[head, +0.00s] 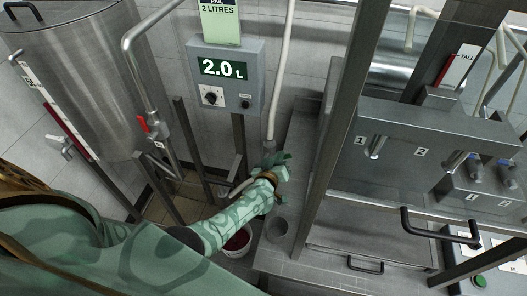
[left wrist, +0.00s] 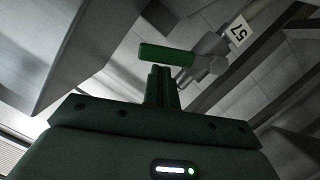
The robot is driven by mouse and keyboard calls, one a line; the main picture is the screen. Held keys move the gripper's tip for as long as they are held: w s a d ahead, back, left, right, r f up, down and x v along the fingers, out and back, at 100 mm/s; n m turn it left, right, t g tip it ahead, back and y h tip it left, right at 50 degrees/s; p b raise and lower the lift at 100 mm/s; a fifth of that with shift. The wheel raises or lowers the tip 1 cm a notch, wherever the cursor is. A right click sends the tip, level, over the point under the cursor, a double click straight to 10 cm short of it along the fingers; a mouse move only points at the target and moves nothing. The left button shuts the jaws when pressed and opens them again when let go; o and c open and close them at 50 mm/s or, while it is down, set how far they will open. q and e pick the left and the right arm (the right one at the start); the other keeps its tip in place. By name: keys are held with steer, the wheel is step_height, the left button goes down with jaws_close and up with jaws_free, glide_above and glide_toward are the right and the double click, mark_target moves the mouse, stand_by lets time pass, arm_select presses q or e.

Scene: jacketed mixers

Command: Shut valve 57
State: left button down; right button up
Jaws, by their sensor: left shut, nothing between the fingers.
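Valve 57 (left wrist: 207,58) shows in the left wrist view, with its white tag (left wrist: 238,34) reading 57 on the pipe beside it. Its green lever (left wrist: 166,55) sticks out to the left of the grey body, at an angle to the pipe. My left gripper (left wrist: 160,72) is shut and empty, its fingertips just below the lever in that picture. I cannot tell if they touch it. In the head view my left gripper (head: 282,174) is at the lower end of a pale pipe, and the valve there is mostly hidden by it. My right gripper is not in view.
A grey box (head: 226,85) reads 2.0 L above. A white bucket (head: 237,242) with red contents stands below my left forearm. A steel vessel (head: 75,75) and a red-handled valve (head: 150,124) are to the left. Steel posts (head: 335,130) and a bench are right of the gripper.

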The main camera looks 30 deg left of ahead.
arm_select(q)
steer(key=shift+w+d+f+m+y+b, duration=0.2)
steer(key=shift+d+f+m+b, duration=0.35)
steer(key=shift+f, duration=0.25)
steer(key=shift+w+d+f+m+y+b, duration=0.1)
steer(key=shift+d+f+m+y+b, duration=0.15)
steer(key=shift+d+f+m, duration=0.35)
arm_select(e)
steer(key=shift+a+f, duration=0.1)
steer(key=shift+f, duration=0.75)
arm_select(q)
steer(key=shift+a+f, duration=0.1)
steer(key=shift+f, duration=0.15)
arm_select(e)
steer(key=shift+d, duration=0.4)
arm_select(q)
steer(key=shift+r, duration=0.1)
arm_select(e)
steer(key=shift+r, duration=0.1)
